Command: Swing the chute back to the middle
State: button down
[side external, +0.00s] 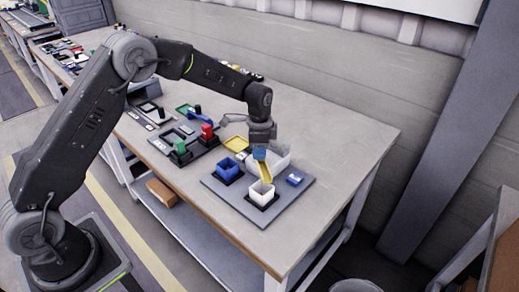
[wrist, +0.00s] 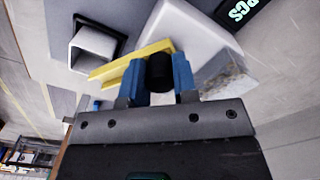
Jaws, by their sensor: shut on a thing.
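The yellow chute (side external: 265,174) slopes down from below my gripper (side external: 260,155) toward the white square bin (side external: 262,194) at the front of the grey plate. In the wrist view the chute (wrist: 125,63) lies behind my fingers, its free end near the bin (wrist: 92,48). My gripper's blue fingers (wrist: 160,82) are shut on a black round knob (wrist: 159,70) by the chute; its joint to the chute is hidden. A larger white box (side external: 278,157) stands right behind the chute. A blue bin (side external: 228,170) sits left of the white bin.
The grey plate (side external: 225,193) lies near the table's front corner. The table's right side (side external: 345,140) is clear.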

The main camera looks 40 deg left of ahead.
dwell(0.4)
jog(key=m, duration=0.5)
jog(key=shift+m, duration=0.3)
jog(key=m, duration=0.5)
jog(key=shift+w, duration=0.1)
dwell(0.4)
jog(key=c, duration=0.9)
grip_release()
jog(key=shift+r, duration=0.1)
notch_tip(320, 180, up, 14)
